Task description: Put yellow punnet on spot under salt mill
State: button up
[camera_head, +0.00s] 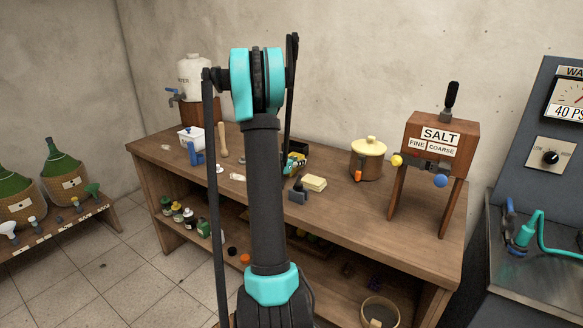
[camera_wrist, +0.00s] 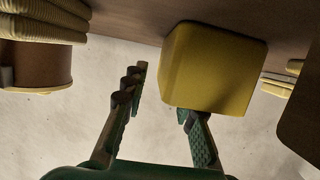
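The yellow punnet (camera_wrist: 222,62) shows in the wrist view as a yellow box with rounded edges, close to my gripper (camera_wrist: 160,92). It overlaps the tip of the right-hand finger; I cannot tell whether they touch. The fingers are apart and the gap between them looks empty. In the head view my gripper (camera_head: 292,166) is small, near the back of the wooden table, with a dark yellow shape beside it, partly hidden. The salt mill (camera_head: 440,140) is a wooden box labelled SALT on legs at the table's right end. The tabletop under it (camera_head: 425,205) looks bare.
A brown pot (camera_head: 368,165) with a cream lid stands between my gripper and the mill. A pale yellow block (camera_head: 314,183) lies in front of my gripper. Yellow and blue balls (camera_head: 440,181) are on the mill's front. A white box (camera_head: 190,137) stands at the left. My arm hides the table's middle.

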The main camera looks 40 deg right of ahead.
jog(key=shift+w+d+f, duration=0.1)
jog(key=shift+d, duration=0.15)
grip_shut()
dwell(0.3)
notch_tip(320, 180, up, 20)
dwell(0.4)
